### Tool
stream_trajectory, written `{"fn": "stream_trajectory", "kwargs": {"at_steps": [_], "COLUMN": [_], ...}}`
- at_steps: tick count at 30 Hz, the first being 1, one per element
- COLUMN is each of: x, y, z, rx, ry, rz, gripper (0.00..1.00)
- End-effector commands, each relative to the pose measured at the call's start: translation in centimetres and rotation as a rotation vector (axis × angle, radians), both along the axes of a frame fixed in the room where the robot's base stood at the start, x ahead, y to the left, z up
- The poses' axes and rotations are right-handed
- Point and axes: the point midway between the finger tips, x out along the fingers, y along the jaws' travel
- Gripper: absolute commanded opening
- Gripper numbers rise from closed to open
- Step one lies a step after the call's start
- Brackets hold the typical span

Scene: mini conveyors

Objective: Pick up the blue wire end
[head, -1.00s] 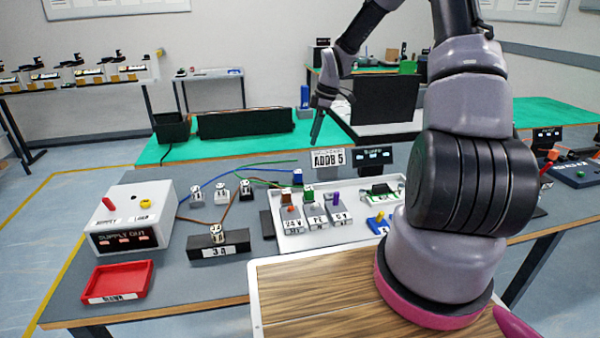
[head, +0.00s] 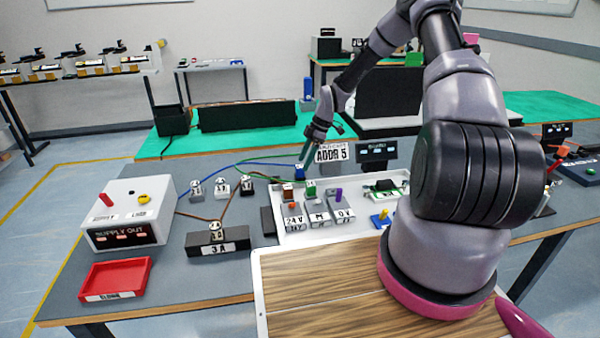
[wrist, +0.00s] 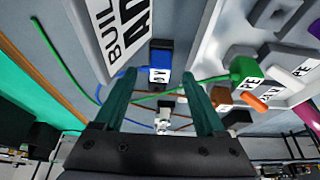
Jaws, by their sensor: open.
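The sign "ADDR 5" (head: 332,152) stands close right of the gripper. The white tray (head: 292,238) holds labelled terminal blocks; a green wire end (wrist: 243,68) is near. The 3 A block (head: 217,248), white supply box (head: 128,195) and red tray (head: 116,279) are to the left.

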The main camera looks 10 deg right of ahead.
Motion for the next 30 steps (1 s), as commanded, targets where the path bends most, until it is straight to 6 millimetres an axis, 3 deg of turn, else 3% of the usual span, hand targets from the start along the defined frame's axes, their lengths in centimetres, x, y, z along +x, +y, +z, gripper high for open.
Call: {"fn": "stream_trajectory", "kwargs": {"at_steps": [7,15,21,30], "x": [0.0,0.0,0.0,0.1], "y": [1.8,2.0,2.0,1.9], "z": [-3.3,-3.8,-3.7,-3.5], "rx": [0.000,-0.001,-0.001,-0.001], "ry": [0.001,0.000,0.000,-0.001], "rz": [0.002,0.001,0.000,0.001], "gripper": [0.72,0.72,0.00,0.00]}}
